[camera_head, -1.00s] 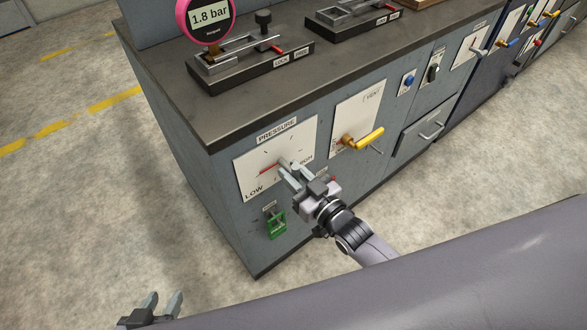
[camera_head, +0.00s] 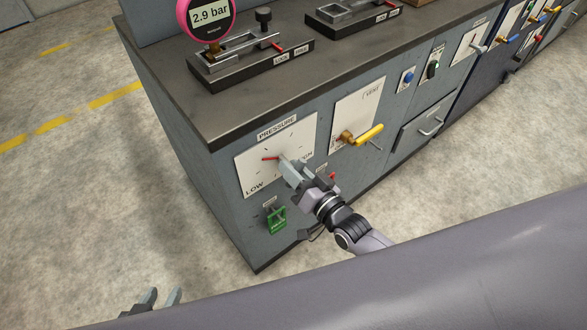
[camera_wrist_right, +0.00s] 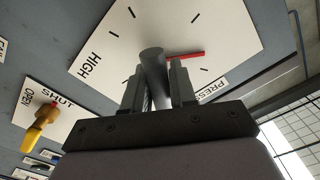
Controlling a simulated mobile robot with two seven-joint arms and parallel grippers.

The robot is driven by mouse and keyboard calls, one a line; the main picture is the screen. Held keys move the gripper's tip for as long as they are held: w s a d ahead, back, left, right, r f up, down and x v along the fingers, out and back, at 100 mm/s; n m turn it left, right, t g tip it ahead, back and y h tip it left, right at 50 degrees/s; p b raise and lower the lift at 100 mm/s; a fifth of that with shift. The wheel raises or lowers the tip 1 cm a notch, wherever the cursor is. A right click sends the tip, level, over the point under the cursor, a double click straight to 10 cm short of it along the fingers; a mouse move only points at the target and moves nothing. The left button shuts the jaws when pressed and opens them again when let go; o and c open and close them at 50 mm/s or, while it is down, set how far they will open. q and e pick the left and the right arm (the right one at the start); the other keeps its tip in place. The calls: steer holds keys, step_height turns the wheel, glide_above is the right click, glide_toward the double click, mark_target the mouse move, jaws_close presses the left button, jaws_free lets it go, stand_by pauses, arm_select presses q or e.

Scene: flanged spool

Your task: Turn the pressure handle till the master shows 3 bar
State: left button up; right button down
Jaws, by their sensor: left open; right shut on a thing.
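The master gauge (camera_head: 209,17) is a round dial with a pink rim on the bench top and reads 2.9 bar. The pressure handle is a grey knob (camera_wrist_right: 153,64) with a red pointer (camera_wrist_right: 185,56) on a white scale plate (camera_head: 250,175) marked LOW and HIGH. In the head view the red pointer (camera_head: 270,158) points left and slightly up. My right gripper (camera_head: 290,170) is shut on the handle; its fingers (camera_wrist_right: 158,85) flank the knob in the wrist view. My left gripper (camera_head: 162,300) is open and empty at the bottom left, away from the bench.
Right of the scale is a vent plate with a yellow lever (camera_head: 368,134). A blue button (camera_head: 408,77) and a drawer handle (camera_head: 431,127) are further right. The floor at left is clear.

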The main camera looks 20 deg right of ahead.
steer(key=shift+f, duration=0.1)
steer(key=c, duration=0.9)
jaws_free()
steer(key=shift+c, duration=0.2)
steer(key=v, duration=0.7)
steer(key=shift+p, duration=0.35)
steer(key=shift+s, duration=0.1)
